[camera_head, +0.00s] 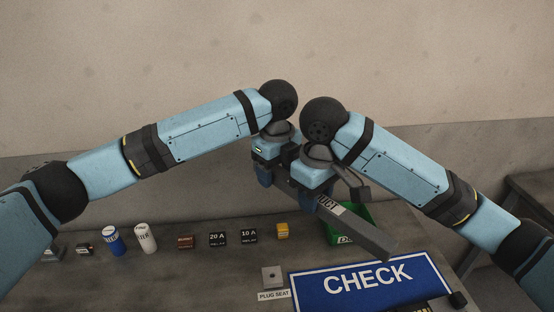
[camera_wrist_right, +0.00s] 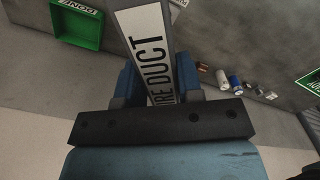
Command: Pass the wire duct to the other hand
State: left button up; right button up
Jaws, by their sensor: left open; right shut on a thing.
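The wire duct (camera_head: 358,227) is a long grey bar with a white label, held in the air and slanting down to the right in the head view. My right gripper (camera_head: 312,196) is shut on it; in the right wrist view the duct (camera_wrist_right: 145,48) runs between the blue fingers of my right gripper (camera_wrist_right: 158,88). My left gripper (camera_head: 270,176) is open, close beside the right one, near the duct's upper left end. My wrists hide that end, so I cannot tell whether the left fingers are around the duct or touch it.
The table below holds a blue CHECK mat (camera_head: 365,283), a green DONE bin (camera_head: 340,228) partly behind the duct, and a plug seat (camera_head: 272,277). A back row holds a blue can (camera_head: 113,241), a white can (camera_head: 146,237), small blocks and a yellow part (camera_head: 282,231).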

pick_arm(q)
jog(key=c, duration=1.1)
pick_arm(e)
jog(key=o, duration=1.1)
jog(key=shift+r, duration=0.15)
